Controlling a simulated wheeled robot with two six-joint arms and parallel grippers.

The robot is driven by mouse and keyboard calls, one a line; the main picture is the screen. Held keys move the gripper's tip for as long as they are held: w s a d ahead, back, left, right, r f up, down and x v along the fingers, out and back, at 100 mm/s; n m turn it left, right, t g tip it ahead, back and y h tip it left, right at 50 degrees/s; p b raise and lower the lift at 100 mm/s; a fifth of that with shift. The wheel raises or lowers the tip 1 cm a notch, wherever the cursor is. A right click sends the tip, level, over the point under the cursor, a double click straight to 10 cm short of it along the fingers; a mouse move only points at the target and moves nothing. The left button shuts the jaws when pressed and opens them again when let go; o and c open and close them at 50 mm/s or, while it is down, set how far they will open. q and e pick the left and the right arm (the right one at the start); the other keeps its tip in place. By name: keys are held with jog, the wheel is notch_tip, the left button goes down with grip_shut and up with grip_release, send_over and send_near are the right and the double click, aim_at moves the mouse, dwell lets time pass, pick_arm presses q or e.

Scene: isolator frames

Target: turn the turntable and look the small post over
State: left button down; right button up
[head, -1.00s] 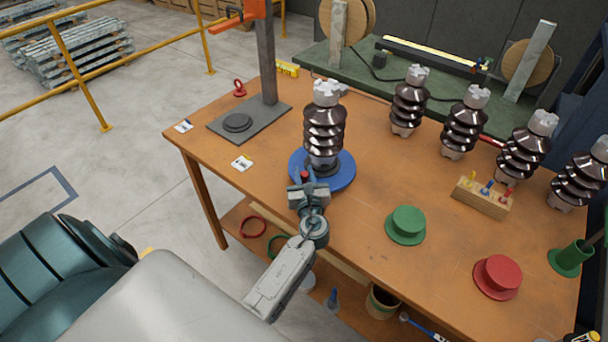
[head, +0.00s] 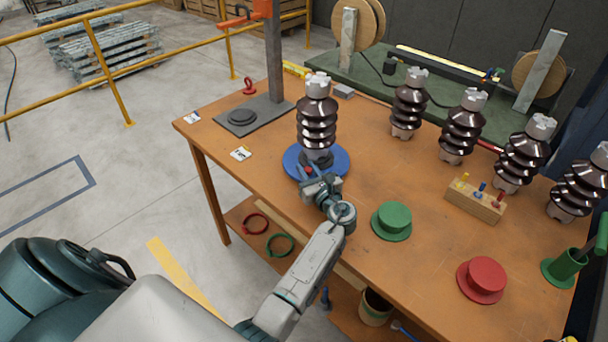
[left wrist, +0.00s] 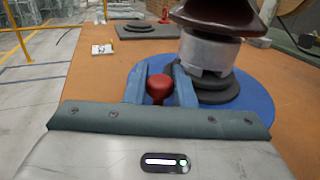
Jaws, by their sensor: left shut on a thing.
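The small post (head: 317,125), a brown ribbed insulator with grey metal ends, stands upright on the blue turntable (head: 338,167). In the left wrist view its lower metal end (left wrist: 207,52) sits on dark round pads in the middle of the turntable (left wrist: 255,110); its upper part is cut off there. My left gripper (head: 309,174) is at the turntable's near left edge. Its two fingers (left wrist: 160,85) are on either side of a red knob (left wrist: 158,90) at the rim, shut on it. My right gripper is in neither view.
Several similar insulators (head: 462,130) stand along the back right. A green flanged cap (head: 391,220), a red one (head: 482,278) and a wooden block with coloured pegs (head: 475,201) lie to the right. A grey stand (head: 275,60) rises behind left.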

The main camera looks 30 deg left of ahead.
pick_arm(q)
jog(key=shift+w+d+f+n+g+y+b, duration=0.15)
jog(key=shift+d+n+g+y+b, duration=0.2)
jog(key=shift+g, duration=0.25)
jog(key=shift+d+n+g, duration=0.15)
jog(key=shift+n+g, duration=0.1)
jog(key=shift+g, duration=0.05)
jog(key=shift+w+d+n+g+y+b, duration=0.15)
jog(key=shift+d+n+g+y+b, duration=0.2)
jog(key=shift+n+g+y+b, duration=0.35)
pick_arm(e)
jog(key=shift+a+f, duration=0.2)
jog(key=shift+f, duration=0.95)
pick_arm(q)
jog(key=shift+g, duration=0.3)
jog(key=c, duration=1.5)
grip_release()
jog(key=shift+c, duration=0.2)
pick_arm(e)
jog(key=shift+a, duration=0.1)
pick_arm(q)
jog(key=shift+r, duration=0.25)
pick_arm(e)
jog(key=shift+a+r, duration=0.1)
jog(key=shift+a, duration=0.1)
